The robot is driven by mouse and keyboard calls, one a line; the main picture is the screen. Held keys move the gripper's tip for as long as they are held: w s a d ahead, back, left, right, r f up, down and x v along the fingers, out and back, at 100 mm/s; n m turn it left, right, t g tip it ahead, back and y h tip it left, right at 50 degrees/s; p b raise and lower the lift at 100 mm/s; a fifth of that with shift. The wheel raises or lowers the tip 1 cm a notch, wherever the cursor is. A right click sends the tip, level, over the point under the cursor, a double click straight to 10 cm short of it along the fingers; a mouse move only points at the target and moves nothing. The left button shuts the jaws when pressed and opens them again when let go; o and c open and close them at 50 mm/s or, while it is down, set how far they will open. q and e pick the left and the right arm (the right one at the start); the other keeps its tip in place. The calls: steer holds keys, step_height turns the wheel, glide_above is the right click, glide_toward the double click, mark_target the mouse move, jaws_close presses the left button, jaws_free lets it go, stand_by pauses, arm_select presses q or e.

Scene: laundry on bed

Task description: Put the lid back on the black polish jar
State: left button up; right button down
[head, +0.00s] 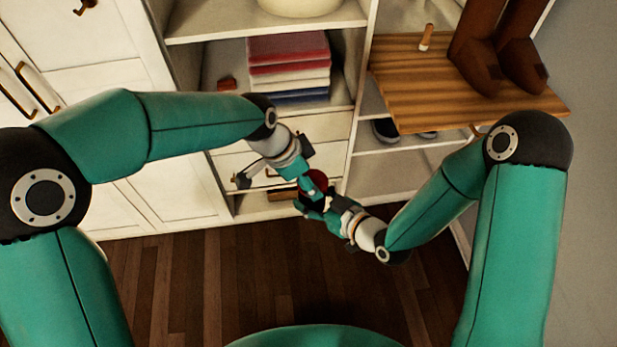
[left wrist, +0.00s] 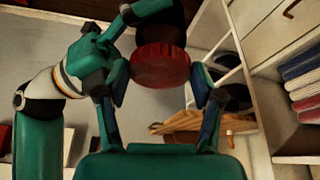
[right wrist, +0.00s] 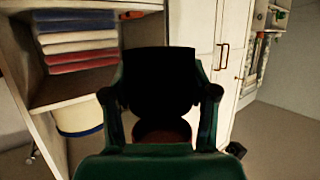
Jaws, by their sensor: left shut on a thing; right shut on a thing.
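The black polish jar (right wrist: 158,75) is between the fingers of my right gripper (right wrist: 160,100), which is shut on it. The jar also shows at the top of the left wrist view (left wrist: 160,22). The round red lid (left wrist: 160,66) with a ribbed edge is between the fingertips of my left gripper (left wrist: 160,88), which is shut on it. The lid lies against or very close to the jar's end, roughly in line; I cannot tell whether it is seated. In the head view the two grippers meet in mid-air, my left (head: 308,182) and right (head: 328,200), around the red lid (head: 320,181).
Behind the grippers stands a white wardrobe with drawers and shelves (head: 345,150). Folded red, white and blue cloths (head: 288,68) lie on a shelf. A wooden board (head: 430,90) at right bears brown boots (head: 490,55). The wooden floor (head: 240,270) below is clear.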

arm_select(q)
steer(key=shift+f, duration=0.9)
steer(key=shift+f, duration=0.6)
